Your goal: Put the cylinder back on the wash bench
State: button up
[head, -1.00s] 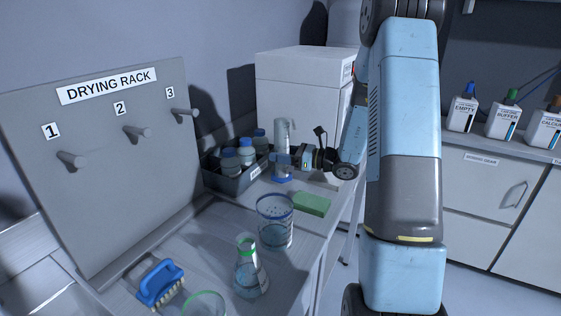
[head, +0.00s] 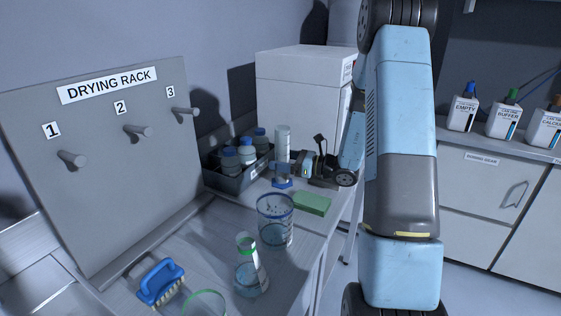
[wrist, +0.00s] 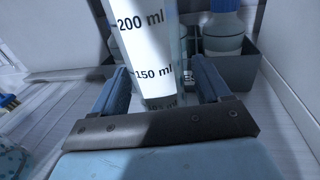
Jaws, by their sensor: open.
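The cylinder (head: 283,142) is a tall clear measuring cylinder with a blue foot. It stands upright at the back of the wash bench (head: 215,228), in front of the grey bottle tray. In the wrist view the cylinder (wrist: 150,45) shows black volume marks and rises between my two fingers. My gripper (head: 287,168) reaches in from the right, low on the cylinder. It also shows in the wrist view (wrist: 161,75), with its fingers apart on either side of the cylinder. Whether a finger touches the glass is unclear.
The tray (head: 238,179) of blue-capped bottles is close behind the cylinder. A green sponge (head: 312,203), a beaker (head: 275,225), a flask (head: 248,275) and a blue brush (head: 161,283) stand nearer. The drying rack (head: 110,170) with empty pegs rises at left. A white cabinet (head: 300,95) stands behind.

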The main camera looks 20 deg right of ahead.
jog(key=shift+r, duration=0.1)
jog(key=v, duration=1.1)
jog(key=shift+s+d, duration=0.25)
jog(key=shift+d, duration=0.05)
jog(key=s+a+r+n+g+h, duration=0.5)
jog(key=s+a+r+n+g, duration=0.45)
jog(key=s+a+n, duration=0.4)
jog(key=s+d+r+n+t+h, duration=0.1)
jog(key=s+r+n+t+h, duration=0.1)
jog(key=s+r+n+h, duration=0.2)
jog(key=s+d+r+n+t+h, duration=0.2)
jog(key=s+r+n+t+h, duration=0.1)
jog(key=s+r+n+h, duration=0.2)
jog(key=shift+s+d+n+h, duration=0.25)
jog(key=shift+s+n+h, duration=0.25)
jog(key=shift+s+n, duration=1.05)
jog(key=shift+s+m, duration=0.35)
jog(key=shift+m, duration=0.05)
